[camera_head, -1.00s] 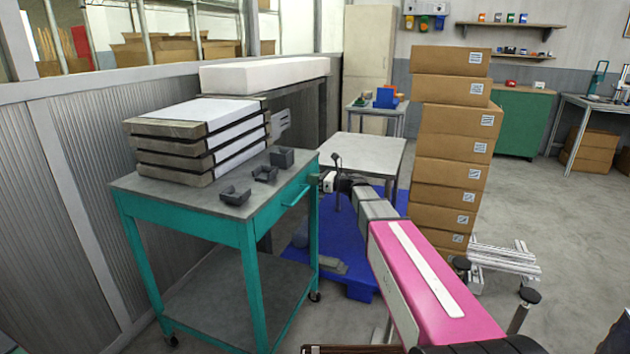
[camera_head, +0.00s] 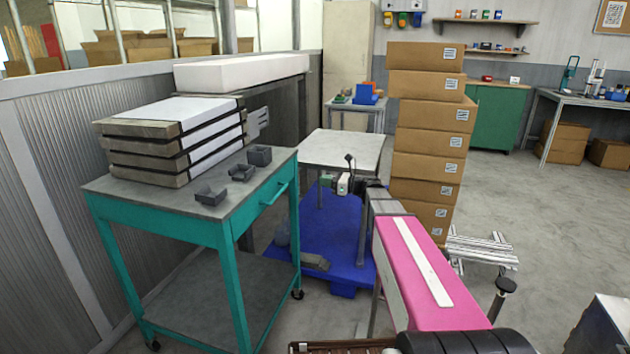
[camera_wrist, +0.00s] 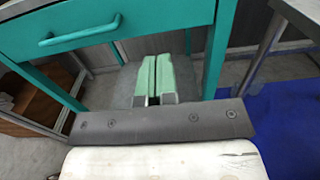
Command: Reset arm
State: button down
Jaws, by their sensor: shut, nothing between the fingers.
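My arm, with its pink link (camera_head: 415,265), reaches forward from the lower right in the head view. My gripper (camera_head: 327,181) is at its far end, small, to the right of the teal cart (camera_head: 225,235) and apart from it. In the wrist view my gripper's two green fingers (camera_wrist: 157,76) lie side by side, shut and with nothing between them. The cart's drawer front and handle (camera_wrist: 80,36) fill the top left of that view. Part of the gripper is too small to make out in the head view.
Stacked slabs (camera_head: 172,165) and grey holders (camera_head: 241,172) sit on the cart. A pale table (camera_head: 343,148) stands behind my gripper. A tall stack of boxes (camera_head: 426,145) is right of the arm. A blue pallet (camera_head: 345,275) lies below. Open floor (camera_head: 560,240) is at right.

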jog(key=s+d+f+n+g+h, duration=0.2)
jog(key=s+f+n+g+h, duration=0.2)
jog(key=s+f+n+h, duration=0.9)
jog(key=s+d+f+n+g+h, duration=0.2)
jog(key=s+d+f+n+h, duration=0.2)
jog(key=s+d+f+n, duration=0.5)
jog(key=s+f, duration=0.1)
jog(key=s, duration=0.3)
jog(key=shift+f, duration=0.25)
jog(key=shift+d, duration=0.1)
